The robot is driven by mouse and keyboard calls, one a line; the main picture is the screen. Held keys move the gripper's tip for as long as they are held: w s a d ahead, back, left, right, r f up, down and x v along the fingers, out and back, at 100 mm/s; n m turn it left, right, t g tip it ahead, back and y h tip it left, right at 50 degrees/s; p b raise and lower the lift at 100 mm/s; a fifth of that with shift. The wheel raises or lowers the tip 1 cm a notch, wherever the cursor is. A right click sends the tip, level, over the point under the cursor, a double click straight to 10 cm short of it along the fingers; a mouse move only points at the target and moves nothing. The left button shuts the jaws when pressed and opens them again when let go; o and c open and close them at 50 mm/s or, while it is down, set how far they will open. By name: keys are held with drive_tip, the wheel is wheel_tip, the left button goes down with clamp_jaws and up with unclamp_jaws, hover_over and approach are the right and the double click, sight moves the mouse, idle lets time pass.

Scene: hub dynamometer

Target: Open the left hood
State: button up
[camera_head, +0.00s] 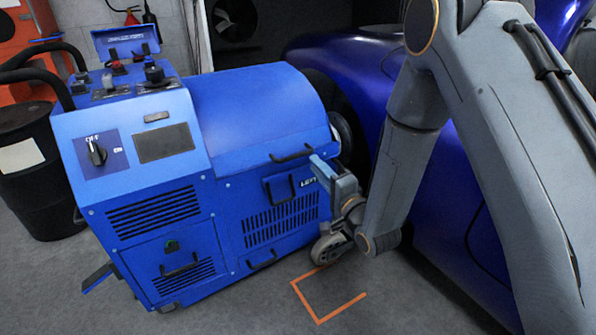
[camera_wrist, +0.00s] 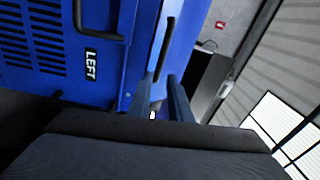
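The left hood (camera_head: 262,105) is the curved blue cover on top of a blue machine, and it lies closed. Its black bar handle (camera_head: 293,154) runs along the lower front edge, and it also shows in the wrist view (camera_wrist: 164,48). A "LEFT" label (camera_head: 307,183) is on the panel below; the wrist view shows it too (camera_wrist: 91,65). My gripper (camera_head: 318,168) is beside the handle's right end. In the wrist view its two fingers (camera_wrist: 161,84) are apart, with the handle ahead of their gap. I cannot tell whether they touch it.
A dark blue car body (camera_head: 352,62) stands close on the right behind my arm. A second handle (camera_head: 279,189) sits on the panel below the hood. A caster wheel (camera_head: 331,248) and orange floor marking (camera_head: 318,320) lie below. A dark barrel (camera_head: 40,185) is at left.

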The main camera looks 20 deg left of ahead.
sight(296, 156)
drive_tip(key=shift+m+y, duration=0.3)
drive_tip(key=shift+y, duration=0.6)
drive_tip(key=w+a+b, duration=0.1)
drive_tip(key=a, duration=0.1)
drive_tip(key=w+a, duration=0.1)
drive_tip(key=a, duration=0.2)
drive_tip(key=w+a+b, duration=0.1)
drive_tip(key=a, duration=0.1)
drive_tip(key=shift+w+a+r+b, duration=0.15)
drive_tip(key=shift+w+a+b, duration=0.05)
drive_tip(key=shift+a+b, duration=0.15)
clamp_jaws()
